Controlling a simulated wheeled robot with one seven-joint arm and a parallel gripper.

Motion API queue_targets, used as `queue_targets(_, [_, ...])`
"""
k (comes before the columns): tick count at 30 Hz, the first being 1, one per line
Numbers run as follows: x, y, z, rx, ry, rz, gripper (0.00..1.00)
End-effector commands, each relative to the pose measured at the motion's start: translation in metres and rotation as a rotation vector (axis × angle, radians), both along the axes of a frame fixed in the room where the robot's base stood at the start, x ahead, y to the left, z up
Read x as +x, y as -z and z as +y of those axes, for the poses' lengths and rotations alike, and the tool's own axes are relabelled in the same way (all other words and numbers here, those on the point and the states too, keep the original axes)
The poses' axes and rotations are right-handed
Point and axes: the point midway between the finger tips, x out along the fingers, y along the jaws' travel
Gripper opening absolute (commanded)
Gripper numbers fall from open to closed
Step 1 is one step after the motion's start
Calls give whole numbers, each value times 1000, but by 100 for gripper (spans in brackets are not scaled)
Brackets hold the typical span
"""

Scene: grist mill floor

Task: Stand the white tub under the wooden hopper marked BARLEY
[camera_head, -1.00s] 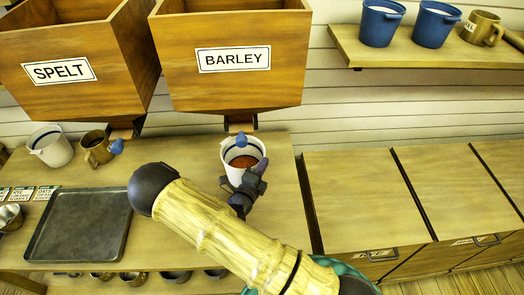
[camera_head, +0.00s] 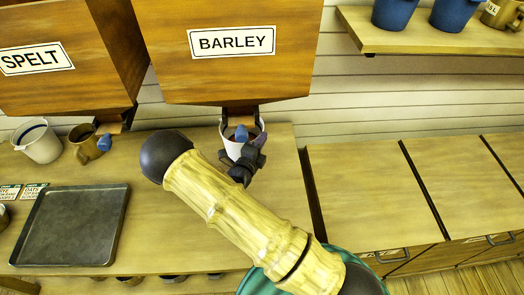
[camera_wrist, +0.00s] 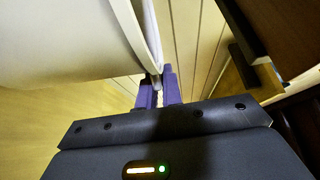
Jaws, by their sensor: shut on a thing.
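The wooden hopper marked BARLEY (camera_head: 225,75) hangs over the back of the bench, with a blue knob (camera_head: 241,133) at its spout. The white tub (camera_head: 230,149) is upright directly below that spout, which hides much of its mouth. My gripper (camera_head: 259,146) is at the tub's right side, shut on it. In the wrist view, the purple fingers (camera_wrist: 159,91) pinch the edge of the white tub (camera_wrist: 70,40). Whether the tub's base touches the bench is hidden by my arm.
The SPELT hopper (camera_head: 65,60) is to the left. A dark tray (camera_head: 75,226) lies on the bench (camera_head: 150,215). Blue tubs (camera_head: 394,12) sit on a right shelf (camera_head: 440,38).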

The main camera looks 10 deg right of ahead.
Motion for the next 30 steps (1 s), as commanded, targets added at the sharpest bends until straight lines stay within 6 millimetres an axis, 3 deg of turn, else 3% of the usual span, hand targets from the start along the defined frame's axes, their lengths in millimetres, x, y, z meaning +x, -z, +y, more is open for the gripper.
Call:
queue_targets(4, [0, 12, 1, 0, -1, -4, 0])
queue_targets(17, [0, 14, 4, 0, -7, -4, 0])
queue_targets(26, [-1, 48, 8, 1, -14, -4, 0])
queue_targets(30, [1, 52, 8, 3, -14, -5, 0])
